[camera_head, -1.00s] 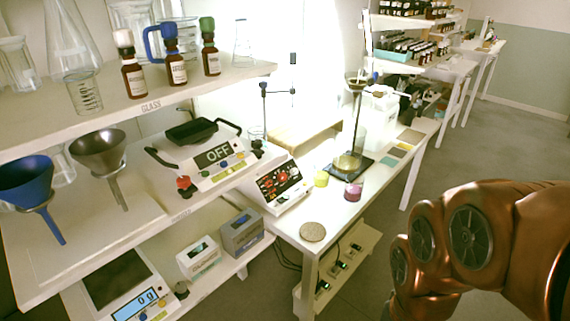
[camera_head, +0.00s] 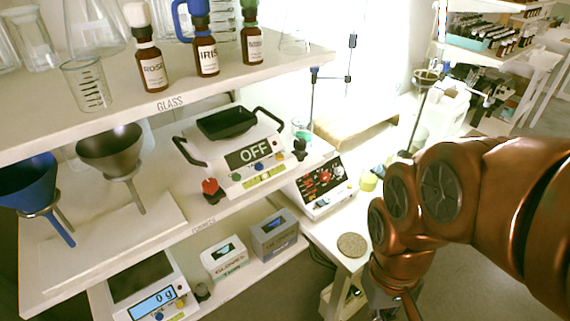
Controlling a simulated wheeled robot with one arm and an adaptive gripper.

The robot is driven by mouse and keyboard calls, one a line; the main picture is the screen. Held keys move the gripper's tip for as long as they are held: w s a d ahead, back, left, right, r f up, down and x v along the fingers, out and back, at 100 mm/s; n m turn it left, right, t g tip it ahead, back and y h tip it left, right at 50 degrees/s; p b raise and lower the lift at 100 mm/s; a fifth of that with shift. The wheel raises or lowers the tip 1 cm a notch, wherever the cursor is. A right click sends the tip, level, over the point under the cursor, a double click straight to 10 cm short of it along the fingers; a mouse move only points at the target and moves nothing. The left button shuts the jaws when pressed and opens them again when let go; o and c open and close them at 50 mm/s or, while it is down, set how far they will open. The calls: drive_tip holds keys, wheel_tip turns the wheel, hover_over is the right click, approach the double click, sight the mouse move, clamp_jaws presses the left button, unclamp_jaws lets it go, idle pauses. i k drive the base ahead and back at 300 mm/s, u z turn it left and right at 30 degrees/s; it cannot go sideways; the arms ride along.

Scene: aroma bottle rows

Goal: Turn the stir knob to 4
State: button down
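A white device (camera_head: 228,165) with a display reading OFF stands on the middle shelf, with a black tray on top and black handles. A red knob (camera_head: 211,191) sits at its front left corner and a black knob (camera_head: 300,149) at its right. Another white device (camera_head: 325,196) with a red-lit panel stands to its right on the table. I cannot read which knob is the stir knob or its setting. My copper arm fills the right side, bent downward.
The upper shelf (camera_head: 165,104) holds glassware and brown bottles. Blue (camera_head: 28,184) and metal (camera_head: 108,150) funnels stand at left. A scale (camera_head: 150,290) and small boxes (camera_head: 275,235) sit below. A round cork mat (camera_head: 352,245) lies at the table's front corner.

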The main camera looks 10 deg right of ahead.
sight(337, 170)
drive_tip(key=z, duration=1.3)
drive_tip(key=k, duration=0.95)
drive_tip(key=u, duration=1.25)
drive_tip(key=i, duration=1)
drive_tip(key=u, duration=0.05)
